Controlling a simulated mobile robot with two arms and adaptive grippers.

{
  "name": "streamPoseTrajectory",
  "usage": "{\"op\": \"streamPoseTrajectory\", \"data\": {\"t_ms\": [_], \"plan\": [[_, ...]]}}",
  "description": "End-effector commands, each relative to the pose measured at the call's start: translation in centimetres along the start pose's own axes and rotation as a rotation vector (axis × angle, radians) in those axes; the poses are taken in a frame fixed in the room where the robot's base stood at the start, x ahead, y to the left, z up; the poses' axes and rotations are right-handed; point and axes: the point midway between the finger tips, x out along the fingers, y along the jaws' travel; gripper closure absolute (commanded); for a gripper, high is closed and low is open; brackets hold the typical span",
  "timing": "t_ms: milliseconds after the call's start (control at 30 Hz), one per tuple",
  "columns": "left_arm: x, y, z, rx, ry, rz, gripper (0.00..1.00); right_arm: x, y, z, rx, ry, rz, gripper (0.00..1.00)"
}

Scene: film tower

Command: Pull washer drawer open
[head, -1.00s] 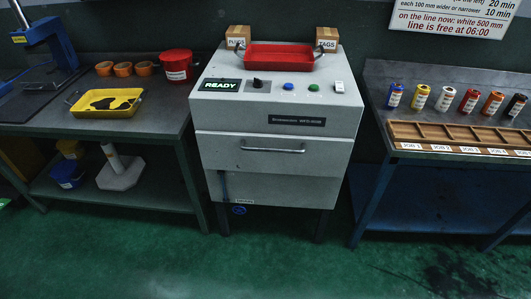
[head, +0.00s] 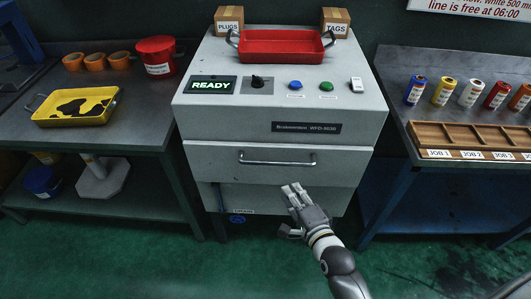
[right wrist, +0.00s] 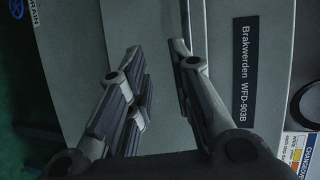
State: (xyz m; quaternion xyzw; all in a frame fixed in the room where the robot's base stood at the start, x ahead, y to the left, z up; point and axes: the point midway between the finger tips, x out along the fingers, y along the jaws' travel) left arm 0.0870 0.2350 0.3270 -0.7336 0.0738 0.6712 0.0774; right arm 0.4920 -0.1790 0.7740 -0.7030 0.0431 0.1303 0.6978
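The washer (head: 350,100) is a grey cabinet with a sloping top panel and a lit READY display (head: 211,85). Its drawer (head: 215,155) looks shut, with a metal bar handle (head: 277,162) across the front. My right gripper (head: 288,208) is open and empty, below and slightly right of the handle, apart from it in the head view. My left gripper is not in view.
A red tray (head: 280,48) and boxes marked PLUGS (head: 229,27) and TAGS (head: 337,29) stand on the washer. The left bench holds a yellow tray (head: 60,119) and red tub (head: 157,68). The right bench holds film canisters and a wooden rack (head: 450,135). Green floor is clear in front.

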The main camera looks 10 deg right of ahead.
Motion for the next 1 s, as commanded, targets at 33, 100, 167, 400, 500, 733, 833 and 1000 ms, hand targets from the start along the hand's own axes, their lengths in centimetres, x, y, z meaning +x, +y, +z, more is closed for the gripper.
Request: {"op": "streamPoseTrajectory", "data": {"t_ms": [33, 100, 167, 400, 500, 733, 833, 1000], "plan": [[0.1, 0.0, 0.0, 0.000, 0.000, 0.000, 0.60, -0.2, -1.2, -0.1, 0.031, 0.002, -0.025, 0.79], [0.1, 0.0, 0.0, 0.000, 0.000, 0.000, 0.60, -0.4, -2.3, -0.2, 0.060, 0.003, -0.046, 0.79], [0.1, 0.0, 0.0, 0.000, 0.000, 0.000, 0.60, -0.3, -2.8, -0.2, 0.073, 0.003, -0.055, 0.79], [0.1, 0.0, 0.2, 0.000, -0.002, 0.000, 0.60, 2.0, -3.1, -0.2, 0.075, 0.003, -0.060, 0.79], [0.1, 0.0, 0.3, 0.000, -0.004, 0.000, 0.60, 3.6, -3.2, -0.2, 0.074, 0.002, -0.059, 0.79], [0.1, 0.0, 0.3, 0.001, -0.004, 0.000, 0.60, 7.4, -3.4, -0.2, 0.072, 0.002, -0.058, 0.79], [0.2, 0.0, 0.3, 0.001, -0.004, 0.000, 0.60, 8.6, -3.4, -0.2, 0.073, 0.002, -0.058, 0.79], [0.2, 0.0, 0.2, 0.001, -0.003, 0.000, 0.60, 9.9, -3.4, -0.2, 0.073, 0.002, -0.057, 0.79]]}}
